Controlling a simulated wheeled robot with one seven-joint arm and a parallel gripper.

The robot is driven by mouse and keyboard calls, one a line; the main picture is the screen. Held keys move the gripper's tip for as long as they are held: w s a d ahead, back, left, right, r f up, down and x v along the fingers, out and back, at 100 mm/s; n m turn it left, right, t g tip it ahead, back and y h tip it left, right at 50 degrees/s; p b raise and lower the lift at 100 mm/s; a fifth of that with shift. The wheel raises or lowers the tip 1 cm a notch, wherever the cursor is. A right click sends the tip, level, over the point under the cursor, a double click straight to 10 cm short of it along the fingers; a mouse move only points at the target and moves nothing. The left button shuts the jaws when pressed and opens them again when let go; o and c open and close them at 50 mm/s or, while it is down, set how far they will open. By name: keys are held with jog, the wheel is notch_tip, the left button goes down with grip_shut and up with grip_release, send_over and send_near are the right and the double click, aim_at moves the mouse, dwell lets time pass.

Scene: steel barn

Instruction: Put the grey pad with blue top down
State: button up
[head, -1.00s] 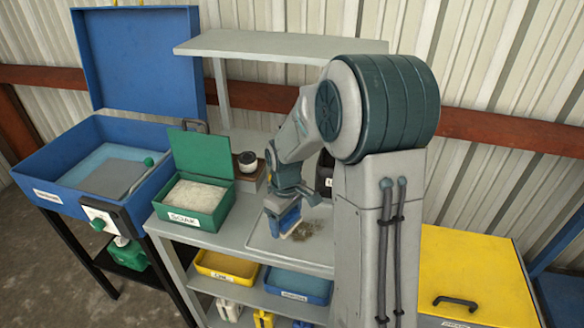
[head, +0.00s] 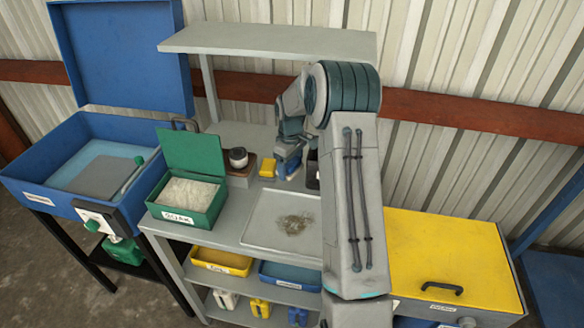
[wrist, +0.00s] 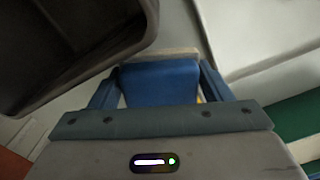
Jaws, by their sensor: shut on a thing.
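My gripper (head: 287,163) is at the back of the grey bench, behind the stained tray and beside a small yellow block. In the wrist view my gripper (wrist: 160,90) is shut on the pad, with a finger on each side. The pad's blue top (wrist: 160,80) faces the camera, and a thin pale grey edge shows beyond it. In the head view the pad (head: 288,172) is small and partly hidden by the gripper. I cannot tell whether its underside touches the bench.
The yellow block (head: 268,168) is close on the left. A dark bin (head: 313,172) is close on the right. The tray (head: 262,236) with a brown stain lies in front. A green open box (head: 205,220) and a wooden block (head: 240,176) with a round jar stand left. A shelf (head: 270,38) overhangs the back.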

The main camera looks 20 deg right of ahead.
jog(key=shift+w+d, duration=0.25)
jog(key=shift+w, duration=0.15)
notch_tip(320, 180, down, 4)
jog(key=shift+r+p, duration=0.2)
jog(key=shift+p, duration=0.4)
jog(key=shift+f, duration=0.1)
